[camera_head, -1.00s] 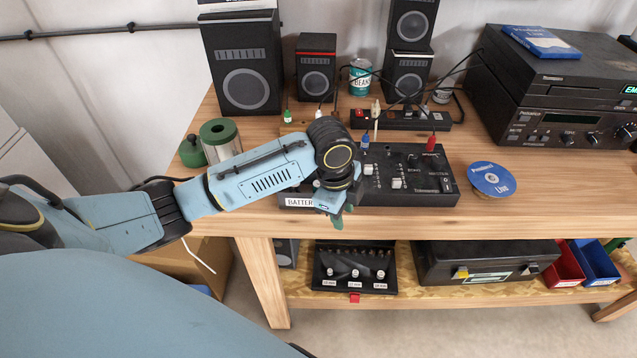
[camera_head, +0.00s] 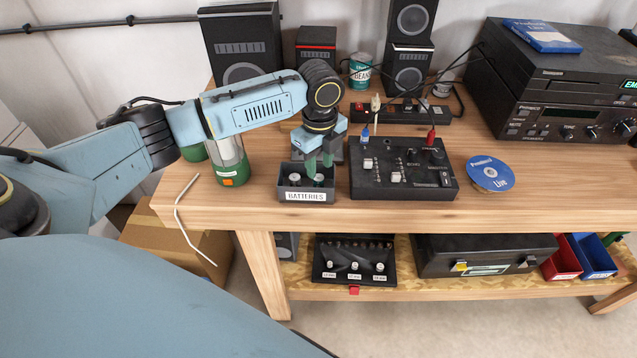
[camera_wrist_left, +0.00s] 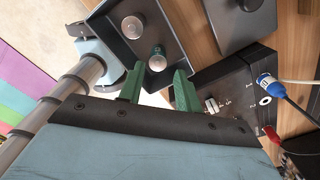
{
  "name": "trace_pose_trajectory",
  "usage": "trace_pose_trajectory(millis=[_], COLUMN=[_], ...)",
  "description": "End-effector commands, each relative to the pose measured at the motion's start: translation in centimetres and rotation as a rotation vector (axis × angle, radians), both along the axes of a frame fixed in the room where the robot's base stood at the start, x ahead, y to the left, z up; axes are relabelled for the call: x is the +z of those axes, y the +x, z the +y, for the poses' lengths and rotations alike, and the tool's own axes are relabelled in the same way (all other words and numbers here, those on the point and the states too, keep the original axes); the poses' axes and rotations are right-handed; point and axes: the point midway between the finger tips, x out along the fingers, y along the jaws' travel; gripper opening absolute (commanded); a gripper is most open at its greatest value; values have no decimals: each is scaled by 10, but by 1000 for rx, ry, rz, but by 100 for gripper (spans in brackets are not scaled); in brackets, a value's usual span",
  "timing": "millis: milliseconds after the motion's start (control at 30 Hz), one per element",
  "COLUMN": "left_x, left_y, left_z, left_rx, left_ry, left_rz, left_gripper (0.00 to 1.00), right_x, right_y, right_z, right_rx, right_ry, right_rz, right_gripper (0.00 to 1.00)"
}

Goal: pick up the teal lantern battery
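A dark battery box (camera_head: 282,192) with a "BATTERIES" label sits at the front edge of the workbench. Two batteries stand upright in it. The teal battery (camera_wrist_left: 157,59) shows its metal top and part of its teal side in the left wrist view; in the head view it is partly hidden under the fingers. A grey-topped battery (camera_wrist_left: 132,27) stands beside it and also shows in the head view (camera_head: 294,179). My left gripper (camera_head: 319,164) points down over the box's right part, its green fingers apart with nothing visibly between them (camera_wrist_left: 158,84). My right gripper is out of view.
A control box (camera_head: 405,182) with blue and red plugs stands close right of the battery box. A lantern (camera_head: 230,170) stands to the left. A disc (camera_head: 490,174) lies farther right. Speakers and a power strip (camera_head: 420,114) are behind. Bare bench lies at the front right.

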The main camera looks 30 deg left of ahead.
Motion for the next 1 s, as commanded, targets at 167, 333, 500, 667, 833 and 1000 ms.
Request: trace_pose_trajectory(millis=[167,333,500,667,833,1000], left_x=[-13,-38,-56,-58,-58,-58], left_y=[-1,-4,-4,-3,-3,-3], left_z=[0,1,1,1,1,1], left_rx=[-1,-1,0,-1,-1,-1], left_ry=[0,1,0,0,1,1], left_rz=[2,3,0,-2,-1,-1], left_gripper=[34,34,34,34,25,3], right_x=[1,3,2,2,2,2], right_y=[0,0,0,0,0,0], right_z=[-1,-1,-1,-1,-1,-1], right_rx=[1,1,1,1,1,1], right_ry=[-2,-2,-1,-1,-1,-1], right_rz=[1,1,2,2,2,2], right_gripper=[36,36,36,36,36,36])
